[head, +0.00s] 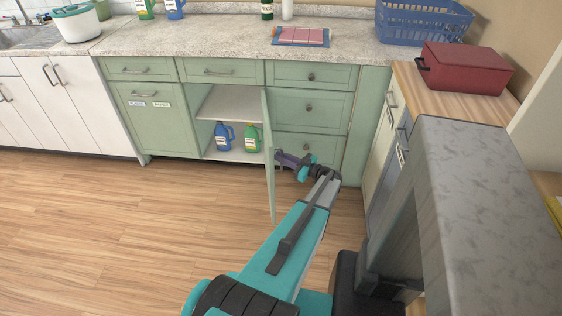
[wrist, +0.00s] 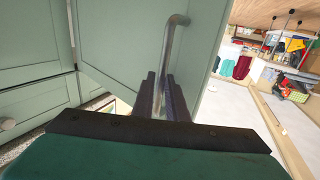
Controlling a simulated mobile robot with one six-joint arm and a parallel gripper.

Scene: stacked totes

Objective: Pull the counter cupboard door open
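The green counter cupboard door (head: 269,185) stands swung out, roughly square to the cabinet front, and shows nearly edge-on in the head view. Its panel (wrist: 115,45) fills the middle of the wrist view. A grey metal bar handle (wrist: 171,50) is on its face. My gripper (head: 281,157) is at the door's right side in the head view. In the wrist view my gripper's dark fingers (wrist: 163,90) lie on either side of the handle's lower part, closed on it. The cupboard interior (head: 222,105) is exposed, with a blue bottle (head: 223,136) and a green bottle (head: 251,138) inside.
Green drawers (head: 311,107) are right of the opening, and a closed green door (head: 155,125) is left. A grey-topped block (head: 480,190) stands close on the right. The wooden floor (head: 120,230) left of the door is clear.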

